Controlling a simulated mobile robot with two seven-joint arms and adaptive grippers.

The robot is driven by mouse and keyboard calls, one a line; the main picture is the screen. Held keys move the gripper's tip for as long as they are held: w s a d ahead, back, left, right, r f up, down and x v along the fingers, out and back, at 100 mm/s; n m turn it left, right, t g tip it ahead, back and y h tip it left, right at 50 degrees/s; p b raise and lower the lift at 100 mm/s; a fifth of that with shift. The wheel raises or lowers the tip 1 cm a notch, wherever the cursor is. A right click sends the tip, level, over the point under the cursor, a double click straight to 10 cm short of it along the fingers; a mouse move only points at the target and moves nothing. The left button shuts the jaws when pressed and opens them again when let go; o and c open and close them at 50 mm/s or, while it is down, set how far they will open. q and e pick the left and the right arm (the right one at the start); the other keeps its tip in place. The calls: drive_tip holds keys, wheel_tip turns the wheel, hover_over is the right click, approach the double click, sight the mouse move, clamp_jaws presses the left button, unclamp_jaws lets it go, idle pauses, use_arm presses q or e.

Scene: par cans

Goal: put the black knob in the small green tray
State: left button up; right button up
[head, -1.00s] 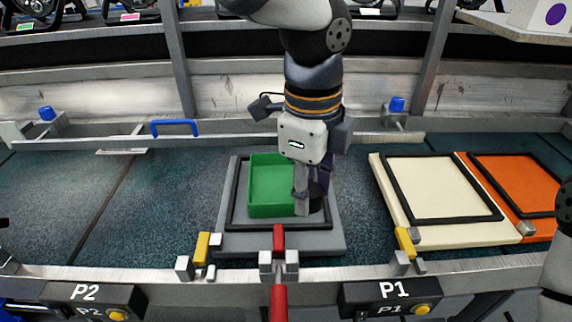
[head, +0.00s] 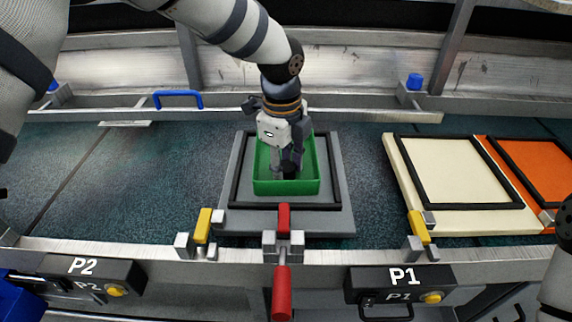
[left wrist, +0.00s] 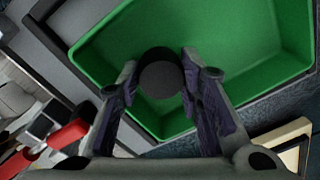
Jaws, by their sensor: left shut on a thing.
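The small green tray (head: 262,187) stands on a grey platform with a black frame in the middle of the bench. My left gripper (head: 287,171) points down inside the tray's outline. In the left wrist view my left gripper (left wrist: 160,88) is shut on the black knob (left wrist: 160,77), a dark round piece between its fingertips. The green tray (left wrist: 255,45) lies below and around it there. I cannot tell whether the knob touches the tray floor. My right gripper is out of view.
The grey platform (head: 240,218) has bare edges around the tray. A red clamp handle (head: 282,290) stands in front. A cream board (head: 462,220) and an orange board (head: 560,195) with black frames lie to the right. The dark bench at left is clear.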

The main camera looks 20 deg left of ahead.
sight(284, 168)
use_arm(q)
drive_tip(key=shift+f, duration=0.1)
drive_tip(key=shift+f, duration=0.15)
drive_tip(key=o, duration=0.6)
drive_tip(key=shift+o, duration=0.2)
wheel_tip(284, 168, up, 12)
drive_tip(key=shift+s+r+p, duration=0.2)
drive_tip(key=shift+s+p, duration=0.1)
drive_tip(key=shift+s, duration=0.05)
